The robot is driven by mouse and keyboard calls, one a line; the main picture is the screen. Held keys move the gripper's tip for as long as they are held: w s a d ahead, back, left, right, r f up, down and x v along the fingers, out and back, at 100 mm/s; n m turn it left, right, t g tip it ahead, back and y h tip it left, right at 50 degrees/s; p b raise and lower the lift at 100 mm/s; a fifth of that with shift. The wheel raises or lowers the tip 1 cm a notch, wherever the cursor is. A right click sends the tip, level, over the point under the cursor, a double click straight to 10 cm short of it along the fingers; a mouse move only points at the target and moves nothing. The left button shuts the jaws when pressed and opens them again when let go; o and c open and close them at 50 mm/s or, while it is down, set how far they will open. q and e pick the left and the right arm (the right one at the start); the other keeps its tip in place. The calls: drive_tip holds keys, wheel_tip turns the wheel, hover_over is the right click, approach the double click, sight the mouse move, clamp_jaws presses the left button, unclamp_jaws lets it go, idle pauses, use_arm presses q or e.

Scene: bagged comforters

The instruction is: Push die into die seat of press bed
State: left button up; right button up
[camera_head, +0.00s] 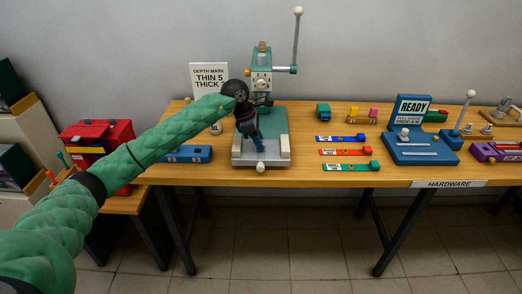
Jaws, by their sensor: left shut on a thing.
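The green press (262,80) stands near the back edge of the table, with a long white-knobbed lever at its upper right. The die seat cannot be made out behind the gripper. My right gripper is out of view.
A blue block (187,154) lies beside the bed. Right of it are colored bars (345,152) and a blue "READY" device (421,146). A red box (96,138) stands at far left.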

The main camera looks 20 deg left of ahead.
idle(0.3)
use_arm(q)
drive_tip(key=o, duration=1.8)
drive_tip(key=shift+r, duration=0.15)
drive_tip(key=shift+d+p+v, duration=0.15)
drive_tip(key=shift+p+v, duration=0.1)
drive_tip(key=shift+v, duration=1.4)
drive_tip(key=shift+d+p+v, duration=0.15)
drive_tip(key=shift+p+v, duration=0.1)
drive_tip(key=shift+v, duration=1.4)
drive_tip(key=shift+w+r, duration=0.1)
drive_tip(key=shift+r, duration=0.1)
